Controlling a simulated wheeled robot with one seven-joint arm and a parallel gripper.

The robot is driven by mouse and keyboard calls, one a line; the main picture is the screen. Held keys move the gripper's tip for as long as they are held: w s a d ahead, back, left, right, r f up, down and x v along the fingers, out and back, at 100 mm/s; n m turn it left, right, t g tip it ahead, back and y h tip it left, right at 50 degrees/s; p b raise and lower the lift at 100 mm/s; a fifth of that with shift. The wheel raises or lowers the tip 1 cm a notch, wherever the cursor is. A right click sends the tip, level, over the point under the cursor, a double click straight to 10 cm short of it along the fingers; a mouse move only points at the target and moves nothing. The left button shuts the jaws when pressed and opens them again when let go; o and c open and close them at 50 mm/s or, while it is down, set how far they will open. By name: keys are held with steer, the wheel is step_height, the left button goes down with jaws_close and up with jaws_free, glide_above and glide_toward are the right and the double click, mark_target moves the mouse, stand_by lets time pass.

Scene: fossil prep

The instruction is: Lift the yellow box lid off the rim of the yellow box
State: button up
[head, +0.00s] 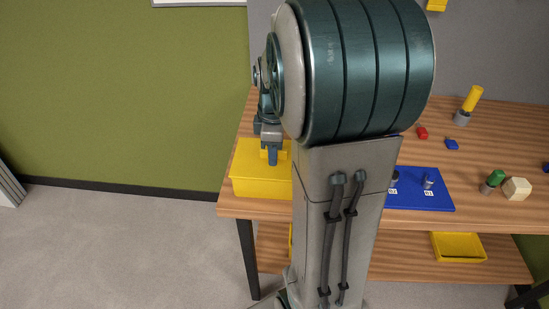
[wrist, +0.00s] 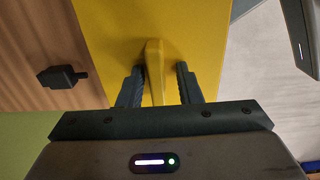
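The yellow box (head: 262,189) stands at the left end of the wooden table in the head view, partly hidden behind my arm. Its yellow lid (wrist: 110,25) fills the middle of the wrist view, with an upright yellow handle (wrist: 155,75) on it. My gripper (head: 271,160) is over the box, pointing down. In the wrist view my gripper (wrist: 160,68) has one finger on each side of the handle. Gaps show on both sides, wider on the right, so the gripper looks open around it. How the lid sits on the rim is not clear.
A blue board (head: 424,203) with small labelled pieces lies right of my arm. Farther right are a green cylinder (head: 496,177), a pale block (head: 517,189) and a yellow cylinder (head: 473,98). A yellow tray (head: 458,247) is on the lower shelf. A dark object (wrist: 60,77) lies beside the box.

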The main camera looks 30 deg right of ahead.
steer(key=shift+s+a+f, duration=0.1)
steer(key=shift+s+f, duration=0.3)
steer(key=shift+f, duration=0.3)
jaws_close()
steer(key=shift+w+r+p, duration=0.25)
steer(key=shift+r+p, duration=0.05)
steer(key=shift+w+d, duration=0.2)
steer(key=shift+r, duration=0.1)
steer(key=shift+r, duration=0.15)
steer(key=shift+w+r+p, duration=0.1)
steer(key=shift+r+p, duration=1.55)
steer(key=shift+r, duration=0.35)
steer(key=shift+r, duration=0.1)
